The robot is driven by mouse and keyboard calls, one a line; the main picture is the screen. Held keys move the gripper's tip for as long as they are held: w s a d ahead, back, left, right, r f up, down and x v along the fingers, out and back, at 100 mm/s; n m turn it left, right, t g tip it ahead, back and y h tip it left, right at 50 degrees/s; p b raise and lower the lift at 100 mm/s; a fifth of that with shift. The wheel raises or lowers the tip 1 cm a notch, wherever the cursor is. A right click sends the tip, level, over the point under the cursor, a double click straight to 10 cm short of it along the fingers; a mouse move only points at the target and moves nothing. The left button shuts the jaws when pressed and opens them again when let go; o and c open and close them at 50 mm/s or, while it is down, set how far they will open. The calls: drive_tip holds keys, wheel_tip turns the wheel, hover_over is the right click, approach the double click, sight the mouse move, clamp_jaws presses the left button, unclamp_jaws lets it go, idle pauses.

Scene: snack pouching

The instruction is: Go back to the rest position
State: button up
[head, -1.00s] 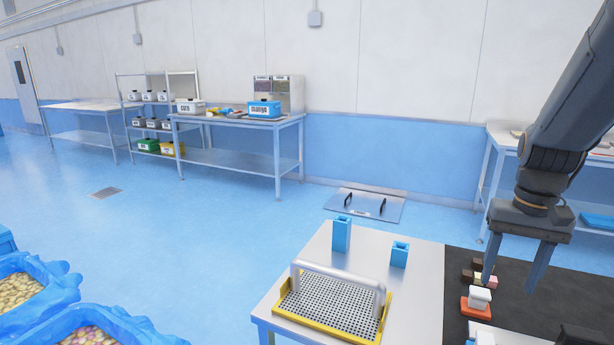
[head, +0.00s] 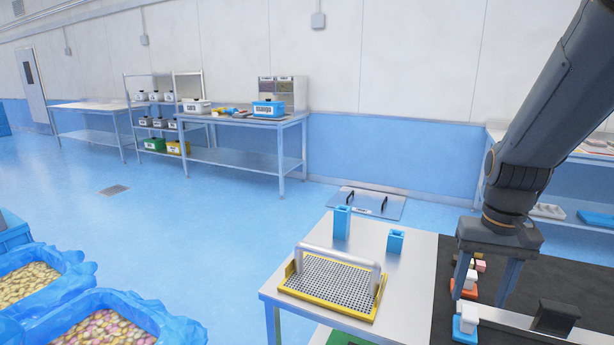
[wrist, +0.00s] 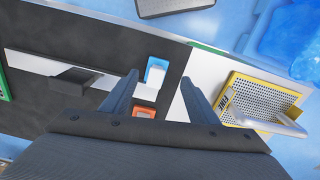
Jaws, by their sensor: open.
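My gripper (head: 483,280) hangs at the right in the head view, its two fingers apart and pointing down over the dark mat (head: 455,245). In the wrist view the open gripper (wrist: 165,92) has nothing between its fingertips. A blue-and-white piece (head: 466,318) and an orange-and-white piece (head: 468,283) stand on the mat close to the fingers. In the wrist view the blue-and-white piece (wrist: 156,70) lies just beyond the fingers, and the orange piece (wrist: 145,111) shows between them. The fingers partly hide the small brown and pink pieces (head: 478,264).
A yellow-rimmed perforated tray (head: 375,312) with a metal handle sits on the worktable (head: 395,295) left of my gripper. Two blue holders (head: 342,222) stand behind it. A black block (head: 556,316) is at the right. Blue-lined bins (head: 100,325) stand at lower left, with open floor beyond.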

drive_tip(key=s+a+f+n, duration=0.1)
drive_tip(key=s+a+f, duration=0.1)
drive_tip(key=a, duration=0.5)
drive_tip(key=s+a+f+n, duration=0.2)
drive_tip(key=s+a+f, duration=0.1)
drive_tip(key=a, duration=0.4)
drive_tip(key=shift+s+f+n, duration=0.3)
drive_tip(key=shift+s, duration=0.15)
drive_tip(key=shift+a, duration=0.1)
